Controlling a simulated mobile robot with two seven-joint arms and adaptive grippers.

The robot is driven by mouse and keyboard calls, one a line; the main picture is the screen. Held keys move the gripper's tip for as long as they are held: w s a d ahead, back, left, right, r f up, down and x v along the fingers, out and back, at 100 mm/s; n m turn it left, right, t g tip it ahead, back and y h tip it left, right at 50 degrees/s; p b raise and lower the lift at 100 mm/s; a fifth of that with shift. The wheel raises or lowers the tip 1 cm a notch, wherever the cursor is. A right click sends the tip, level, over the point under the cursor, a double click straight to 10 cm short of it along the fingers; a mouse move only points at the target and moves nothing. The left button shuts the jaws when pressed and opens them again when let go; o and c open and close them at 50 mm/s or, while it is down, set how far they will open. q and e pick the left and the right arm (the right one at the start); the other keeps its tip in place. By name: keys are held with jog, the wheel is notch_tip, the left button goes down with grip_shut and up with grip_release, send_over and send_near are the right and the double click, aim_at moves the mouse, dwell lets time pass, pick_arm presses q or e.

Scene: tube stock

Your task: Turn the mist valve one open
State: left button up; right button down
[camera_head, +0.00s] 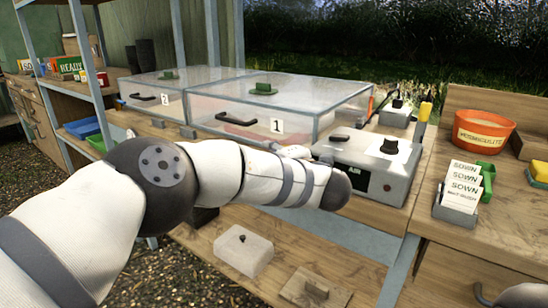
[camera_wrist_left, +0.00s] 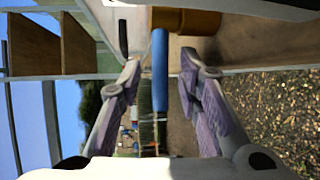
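In the left wrist view, a blue bar like a valve lever (camera_wrist_left: 160,72) stands between the fingers of my left gripper (camera_wrist_left: 160,68). A brass-coloured body (camera_wrist_left: 187,21) is at its upper end. The fingers are apart, with a gap on each side of the bar. I take this to be a mist valve, but no number on it shows. In the head view my left arm reaches across the bench front and hides the gripper and the valve. My right gripper is not in view; only a white piece of my right arm shows at the lower right.
Clear-lidded bins marked 1 (camera_head: 283,100) and 2 (camera_head: 152,91) stand behind my left arm. A grey control box (camera_head: 365,170) is near the arm's end. An orange tub (camera_head: 484,131) and a SOWN label holder (camera_head: 457,212) are at right. A lower shelf holds a pale lidded box (camera_head: 242,252).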

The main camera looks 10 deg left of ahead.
pick_arm(q)
jog(key=v, duration=1.2)
jog(key=shift+r, duration=0.1)
